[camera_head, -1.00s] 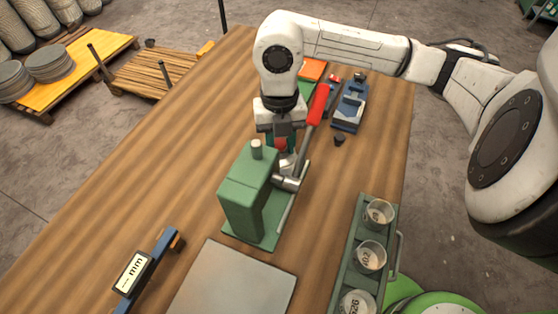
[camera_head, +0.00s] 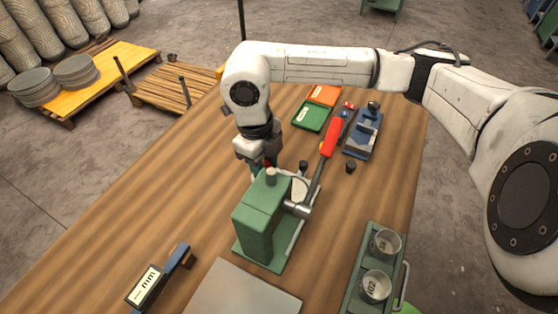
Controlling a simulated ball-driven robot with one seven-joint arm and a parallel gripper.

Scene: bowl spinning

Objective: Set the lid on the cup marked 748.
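Clear cups with printed marks stand in a green rack at the lower right: an upper cup (camera_head: 385,243) and a lower cup (camera_head: 375,285). Their marks are too small to read surely, and I cannot make out 748. My gripper (camera_head: 262,163) points down behind the green press (camera_head: 262,222). Its fingertips are mostly hidden, so I cannot tell whether it is open or what it holds. A pale round piece (camera_head: 300,188) shows beside the press head; I cannot tell whether it is a lid or a cup.
Green (camera_head: 309,116) and orange (camera_head: 324,95) trays and a blue fixture (camera_head: 362,134) lie at the back. A small black knob (camera_head: 351,167) is nearby. A blue gauge marked mm (camera_head: 150,285) and a grey plate (camera_head: 240,292) lie in front.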

